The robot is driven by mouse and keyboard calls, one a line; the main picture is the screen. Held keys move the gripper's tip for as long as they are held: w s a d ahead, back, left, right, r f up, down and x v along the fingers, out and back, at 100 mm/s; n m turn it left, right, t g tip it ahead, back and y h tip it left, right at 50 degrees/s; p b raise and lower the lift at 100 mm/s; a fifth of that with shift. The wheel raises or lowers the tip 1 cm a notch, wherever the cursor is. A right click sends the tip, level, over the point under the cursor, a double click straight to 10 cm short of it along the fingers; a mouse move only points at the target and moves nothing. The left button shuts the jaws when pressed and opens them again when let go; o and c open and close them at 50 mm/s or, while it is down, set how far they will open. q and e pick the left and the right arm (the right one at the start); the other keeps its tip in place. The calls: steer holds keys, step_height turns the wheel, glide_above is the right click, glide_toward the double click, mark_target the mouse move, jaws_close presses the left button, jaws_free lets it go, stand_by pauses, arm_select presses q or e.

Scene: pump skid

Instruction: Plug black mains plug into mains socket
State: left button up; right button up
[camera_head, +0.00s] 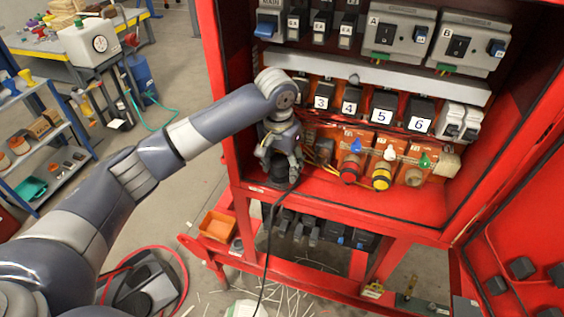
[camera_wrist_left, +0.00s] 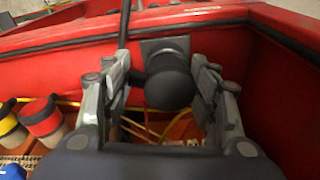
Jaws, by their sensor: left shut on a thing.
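My left gripper (camera_head: 281,158) is inside the lower left corner of the red cabinet. It is shut on the black mains plug (camera_head: 279,173). In the left wrist view the plug's rounded black body (camera_wrist_left: 170,82) sits between the two grey fingers of the gripper (camera_wrist_left: 162,90). A dark square piece (camera_wrist_left: 165,45) shows just beyond the plug; I cannot tell whether it is part of the plug. A black cable (camera_head: 266,240) hangs from the plug area over the cabinet's front edge. I cannot make out the mains socket for certain. My right gripper is not in view.
Red, yellow and orange round connectors (camera_head: 381,178) stand to the right of my gripper. Above are numbered black breakers (camera_head: 383,108) and grey switch boxes (camera_head: 398,32). The red cabinet wall (camera_wrist_left: 60,70) is close to the plug. Loose yellow wires (camera_wrist_left: 130,126) lie beneath my fingers.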

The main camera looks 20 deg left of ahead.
arm_select(q)
steer(key=shift+f, duration=0.25)
steer(key=o, duration=1.2)
steer(key=shift+o, duration=0.2)
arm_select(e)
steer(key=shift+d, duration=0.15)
arm_select(q)
step_height(320, 180, up, 12)
steer(key=s, duration=0.1)
steer(key=shift+s, duration=0.25)
